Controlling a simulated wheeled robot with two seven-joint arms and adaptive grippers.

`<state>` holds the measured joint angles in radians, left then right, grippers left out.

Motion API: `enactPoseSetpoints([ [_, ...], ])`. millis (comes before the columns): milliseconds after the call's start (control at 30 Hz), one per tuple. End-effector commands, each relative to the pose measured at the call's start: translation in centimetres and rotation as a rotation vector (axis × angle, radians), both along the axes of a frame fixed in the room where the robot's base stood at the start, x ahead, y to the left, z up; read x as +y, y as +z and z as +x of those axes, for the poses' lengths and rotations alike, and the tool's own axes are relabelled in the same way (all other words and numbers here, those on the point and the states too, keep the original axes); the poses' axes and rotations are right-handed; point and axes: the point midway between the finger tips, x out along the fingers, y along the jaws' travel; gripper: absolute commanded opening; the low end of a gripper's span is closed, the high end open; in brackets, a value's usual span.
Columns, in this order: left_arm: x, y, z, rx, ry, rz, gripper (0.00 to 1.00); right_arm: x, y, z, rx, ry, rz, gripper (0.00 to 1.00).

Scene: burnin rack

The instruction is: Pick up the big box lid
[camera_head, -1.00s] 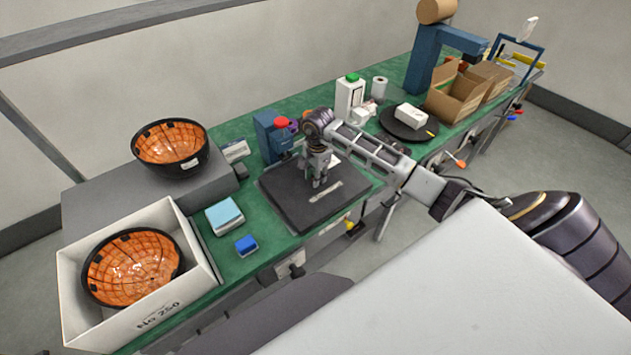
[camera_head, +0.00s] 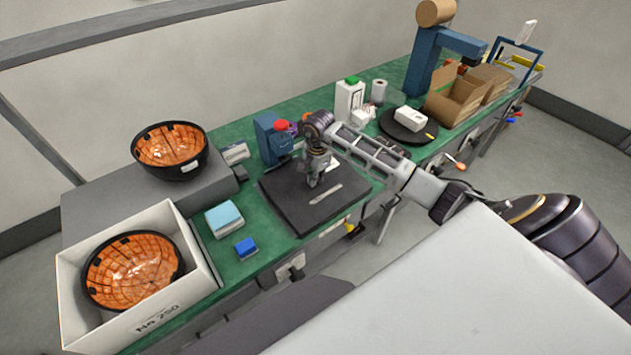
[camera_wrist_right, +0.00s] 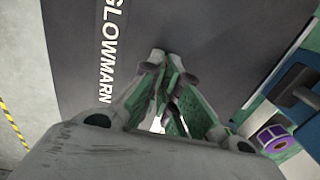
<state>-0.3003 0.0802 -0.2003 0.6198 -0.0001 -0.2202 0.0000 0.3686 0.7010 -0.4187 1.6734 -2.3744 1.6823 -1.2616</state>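A dark flat slab (camera_head: 285,190), which looks like the big box lid, lies on the green bench with a white strip of lettering. My right gripper (camera_head: 314,182) points down at the middle of the slab. In the right wrist view its green-padded fingers (camera_wrist_right: 172,80) are close together at the tips. Whether they hold a part of the lid between them is hidden. My left gripper is not in view.
A blue device with a red knob (camera_head: 282,125) stands behind the slab. A light blue box (camera_head: 224,217) and a small blue block (camera_head: 246,247) lie to its left. A white box (camera_head: 185,300) holds an orange-lined bowl (camera_head: 130,268). Cardboard boxes (camera_head: 455,105) stand at the far right.

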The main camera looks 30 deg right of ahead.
Motion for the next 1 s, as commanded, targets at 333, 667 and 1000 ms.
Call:
enactPoseSetpoints([
  [333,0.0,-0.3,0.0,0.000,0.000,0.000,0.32,-0.1,1.0,0.1,-0.003,0.000,-0.002,0.00],
  [667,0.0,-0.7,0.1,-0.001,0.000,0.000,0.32,-0.2,1.4,-1.5,-0.001,0.000,-0.001,0.00],
  [1000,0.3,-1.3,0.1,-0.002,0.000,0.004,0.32,-0.6,1.4,-5.5,0.000,0.001,-0.003,0.00],
])
